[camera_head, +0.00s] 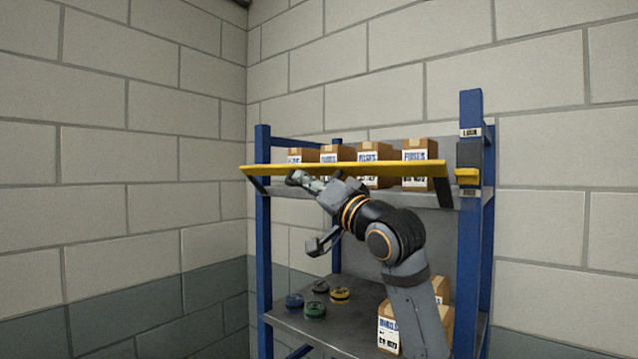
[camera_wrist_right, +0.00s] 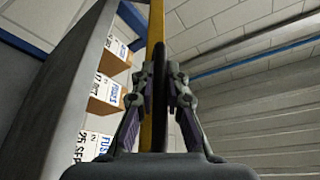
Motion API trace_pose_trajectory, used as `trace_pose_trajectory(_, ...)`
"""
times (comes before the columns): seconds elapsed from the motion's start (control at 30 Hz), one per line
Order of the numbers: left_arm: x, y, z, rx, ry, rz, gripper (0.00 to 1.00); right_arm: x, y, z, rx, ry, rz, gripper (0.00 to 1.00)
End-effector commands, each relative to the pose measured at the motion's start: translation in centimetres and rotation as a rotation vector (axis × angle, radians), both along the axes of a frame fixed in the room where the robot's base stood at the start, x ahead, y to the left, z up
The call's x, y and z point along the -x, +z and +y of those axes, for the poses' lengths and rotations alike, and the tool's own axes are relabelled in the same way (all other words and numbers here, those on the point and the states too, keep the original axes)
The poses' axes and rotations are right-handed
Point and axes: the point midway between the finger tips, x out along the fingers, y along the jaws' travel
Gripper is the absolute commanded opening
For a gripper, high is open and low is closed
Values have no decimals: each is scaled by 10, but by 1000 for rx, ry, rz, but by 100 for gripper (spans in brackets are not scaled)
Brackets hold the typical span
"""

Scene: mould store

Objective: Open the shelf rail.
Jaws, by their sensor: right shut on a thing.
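The shelf rail (camera_head: 395,170) is a long yellow bar across the front of the upper shelf, with a dark bracket arm at each end. It stands out in front of the boxes. My right gripper (camera_head: 296,180) is at the rail's left part, shut on it. In the right wrist view the yellow rail (camera_wrist_right: 156,22) runs up from between the two fingers (camera_wrist_right: 162,95); a dark strip between them partly hides the grip. A yellow latch block (camera_head: 467,177) sits on the right blue post, between two small labels. My left gripper is in neither view.
Several cardboard boxes (camera_head: 417,155) stand on the upper shelf behind the rail. The lower shelf (camera_head: 345,332) holds round coloured tins (camera_head: 315,310) and more boxes (camera_head: 388,327), partly behind my right arm. Blue posts (camera_head: 263,230) frame the rack; block walls stand behind and left.

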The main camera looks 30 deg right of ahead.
Motion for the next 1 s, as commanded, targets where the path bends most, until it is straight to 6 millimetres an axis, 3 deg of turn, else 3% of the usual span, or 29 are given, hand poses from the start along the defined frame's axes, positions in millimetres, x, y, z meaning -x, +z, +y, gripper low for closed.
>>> trace_pose_trajectory(0.03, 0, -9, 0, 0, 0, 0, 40, 0, -10, 2, 41, -2, -16, 0)
trace_pose_trajectory(0.3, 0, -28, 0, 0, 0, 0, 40, 2, -33, 6, 278, -4, -113, 0)
trace_pose_trajectory(0.8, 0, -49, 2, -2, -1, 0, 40, 2, -72, 6, 688, -2, -284, 0)
trace_pose_trajectory(1.0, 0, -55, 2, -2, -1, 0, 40, 1, -83, 5, 681, 0, -281, 0)
